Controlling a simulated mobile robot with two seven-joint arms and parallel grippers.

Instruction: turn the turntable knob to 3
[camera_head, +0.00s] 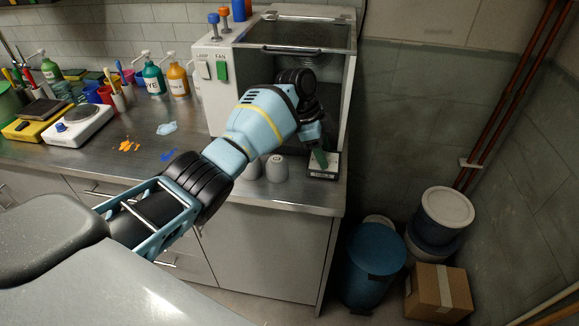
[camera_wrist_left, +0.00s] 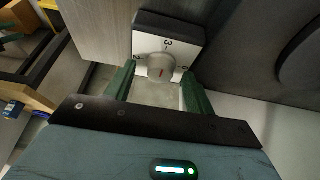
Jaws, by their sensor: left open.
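The turntable knob box (camera_head: 323,173), with a label on its front, sits near the front right corner of the bench. In the left wrist view, the grey round knob (camera_wrist_left: 160,67) stands on a white dial plate (camera_wrist_left: 146,44) with 2 at left, 3 at top and a partly hidden figure at right. Contact is unclear.
A glass-fronted cabinet (camera_head: 300,33) stands right behind my arm, with lamp and fan switches (camera_head: 213,70). Two grey cups (camera_head: 276,168) stand left of the box. Bottles, scales and paint spots fill the left bench. A blue bin (camera_head: 370,268) and carton (camera_head: 438,293) are on the floor.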

